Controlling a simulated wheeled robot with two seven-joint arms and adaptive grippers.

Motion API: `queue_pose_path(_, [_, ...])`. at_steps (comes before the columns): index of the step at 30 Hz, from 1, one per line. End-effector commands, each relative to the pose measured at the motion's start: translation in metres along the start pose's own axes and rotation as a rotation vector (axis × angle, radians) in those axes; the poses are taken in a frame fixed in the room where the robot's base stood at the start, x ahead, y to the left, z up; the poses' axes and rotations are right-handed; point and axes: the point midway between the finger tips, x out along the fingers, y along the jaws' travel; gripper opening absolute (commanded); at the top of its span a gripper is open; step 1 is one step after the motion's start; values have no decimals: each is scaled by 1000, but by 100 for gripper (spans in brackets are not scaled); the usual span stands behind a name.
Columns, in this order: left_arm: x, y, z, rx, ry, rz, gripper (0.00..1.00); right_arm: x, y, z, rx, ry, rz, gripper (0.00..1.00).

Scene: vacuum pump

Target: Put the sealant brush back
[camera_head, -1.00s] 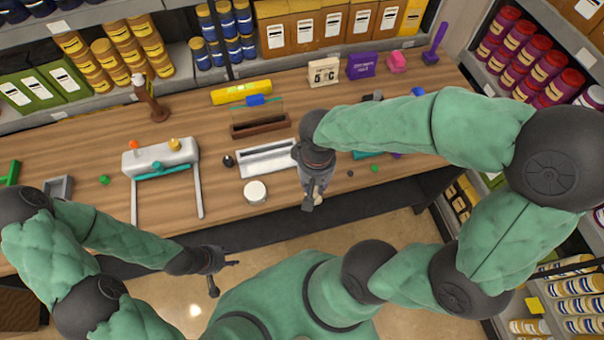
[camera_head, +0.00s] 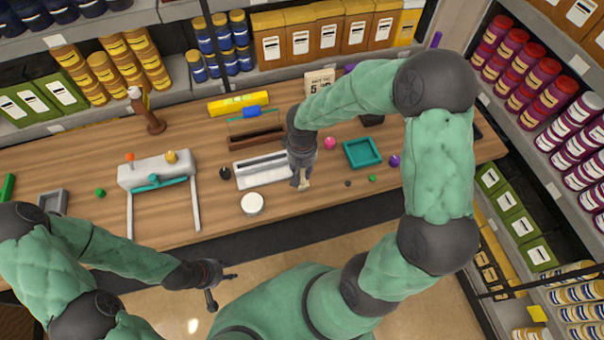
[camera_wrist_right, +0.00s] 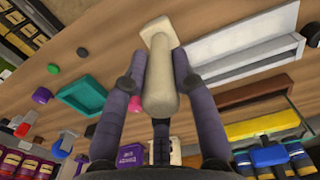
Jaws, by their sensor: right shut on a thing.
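My right gripper (camera_head: 302,182) is shut on the sealant brush, whose pale beige handle (camera_wrist_right: 162,85) stands between the fingers in the right wrist view. A paler flat end (camera_wrist_right: 158,32) shows beyond the handle. In the head view only a small beige tip of the brush (camera_head: 305,185) shows below the fingers. The gripper is just right of a long white tray (camera_head: 243,181) with a slot, over the front part of the table. The tray also shows in the wrist view (camera_wrist_right: 225,50). My left gripper (camera_head: 222,288) is open and empty, in front of the table.
A round white tub (camera_head: 252,203) stands in front of the tray. A dark knob (camera_head: 225,173), a brown holder (camera_head: 257,138), a pink piece (camera_head: 330,143) and a teal tray (camera_head: 362,152) surround the area. A white clamp-like fixture (camera_head: 150,173) stands left. Bare wood (camera_head: 100,215) lies front left.

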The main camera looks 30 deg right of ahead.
Motion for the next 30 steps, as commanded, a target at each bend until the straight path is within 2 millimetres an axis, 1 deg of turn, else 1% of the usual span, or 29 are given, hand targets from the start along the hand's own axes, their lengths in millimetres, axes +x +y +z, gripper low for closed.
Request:
queue_pose_path(3, [1,0,0,0,0,0,40,18,0,1,-2,-6,0,0])
queue_pose_path(6, [2,0,0,0,0,0,40,29,0,0,0,-3,-1,0])
queue_pose_path(14, [1,0,0,0,0,0,40,31,0,0,0,0,0,0])
queue_pose_path(19, [6,-2,0,0,0,0,40,35,0,0,0,-1,0,0])
queue_pose_path(20, [6,-2,0,0,0,0,40,36,0,0,-1,-1,-1,30])
queue_pose_path(21, [5,-2,0,0,0,0,40,35,0,0,-1,-1,0,42])
queue_pose_path(22, [5,-2,0,0,0,0,40,34,0,0,0,-1,-1,50])
queue_pose_path(30, [5,-2,0,0,0,0,40,34,0,0,0,-1,0,51])
